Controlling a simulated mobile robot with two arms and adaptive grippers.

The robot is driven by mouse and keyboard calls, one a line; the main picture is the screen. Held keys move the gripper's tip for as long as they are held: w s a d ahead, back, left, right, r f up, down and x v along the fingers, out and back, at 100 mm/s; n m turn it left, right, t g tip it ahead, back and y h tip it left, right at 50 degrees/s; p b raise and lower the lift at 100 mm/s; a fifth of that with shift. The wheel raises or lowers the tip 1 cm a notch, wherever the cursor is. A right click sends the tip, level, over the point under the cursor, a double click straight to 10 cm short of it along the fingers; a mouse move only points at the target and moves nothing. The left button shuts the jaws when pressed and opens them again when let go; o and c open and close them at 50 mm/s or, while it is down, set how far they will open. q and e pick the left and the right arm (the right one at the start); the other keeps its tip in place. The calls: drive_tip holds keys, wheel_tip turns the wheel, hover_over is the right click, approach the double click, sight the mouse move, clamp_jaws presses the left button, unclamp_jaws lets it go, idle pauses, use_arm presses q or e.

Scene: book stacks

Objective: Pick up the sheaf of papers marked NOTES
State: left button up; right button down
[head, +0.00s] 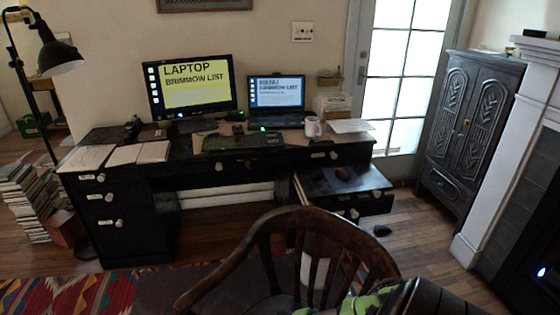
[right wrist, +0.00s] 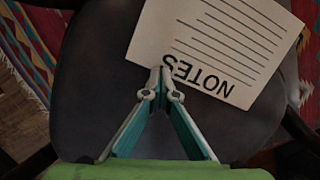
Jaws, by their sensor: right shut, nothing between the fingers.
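The sheaf of papers marked NOTES (right wrist: 215,45) lies on the dark chair seat (right wrist: 95,110) in the right wrist view. It is a white sheet with ruled lines, turned so the word reads upside down. My right gripper (right wrist: 162,72) is shut and empty, its fingertips over or beside the sheaf's near left edge. I cannot tell whether they touch it. In the head view the wooden chair (head: 275,225) stands in front of the desk; its back hides most of the seat. My left gripper is not in view.
The chair's back and arms curve around the seat. Behind it the black desk (head: 165,215) carries a monitor (head: 190,85), a laptop (head: 276,92), a mug (head: 312,127) and papers. An open drawer (head: 345,185) juts out at the right. Book stacks (head: 28,205) stand at the left.

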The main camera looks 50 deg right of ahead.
drive_tip(key=shift+s+a, duration=0.3)
drive_tip(key=shift+a, duration=0.55)
